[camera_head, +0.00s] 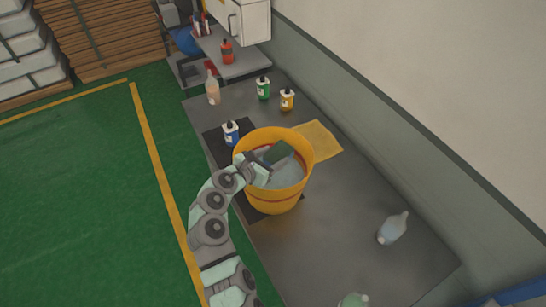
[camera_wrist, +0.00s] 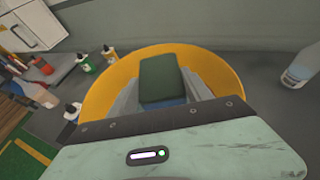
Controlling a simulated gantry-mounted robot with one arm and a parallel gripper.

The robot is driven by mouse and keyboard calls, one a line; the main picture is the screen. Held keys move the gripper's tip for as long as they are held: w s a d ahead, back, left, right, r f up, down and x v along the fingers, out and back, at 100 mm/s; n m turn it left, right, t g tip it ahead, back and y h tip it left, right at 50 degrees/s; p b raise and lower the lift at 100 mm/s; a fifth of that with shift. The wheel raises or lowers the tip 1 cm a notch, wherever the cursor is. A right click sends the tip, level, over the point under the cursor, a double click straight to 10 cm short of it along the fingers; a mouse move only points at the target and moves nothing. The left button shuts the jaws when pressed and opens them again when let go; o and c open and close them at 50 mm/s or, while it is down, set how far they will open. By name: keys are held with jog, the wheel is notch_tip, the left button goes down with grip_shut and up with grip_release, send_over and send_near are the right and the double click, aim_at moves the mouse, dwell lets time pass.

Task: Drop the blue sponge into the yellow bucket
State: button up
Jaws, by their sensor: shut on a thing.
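The yellow bucket (camera_head: 272,203) stands upright on the grey table; its rim also fills the middle of the wrist view (camera_wrist: 98,97). My gripper (camera_head: 270,160) is over the bucket's opening, shut on the sponge (camera_head: 280,151). In the wrist view the sponge (camera_wrist: 165,78) sits between the two grey fingers, with a dark green top face and a blue part beneath it. It lies within the rim's outline. Its lower part is hidden, and I cannot tell how far it is above the bucket's bottom.
A blue-labelled bottle (camera_head: 231,134) stands close to the bucket's left. A yellow cloth (camera_head: 320,139) lies flat behind it. Green (camera_head: 263,88) and orange (camera_head: 287,99) bottles stand farther back. The table (camera_head: 325,225) between is clear.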

jog(key=o, duration=1.4)
jog(key=shift+c, duration=0.2)
jog(key=b+v, duration=0.1)
jog(key=v, duration=1)
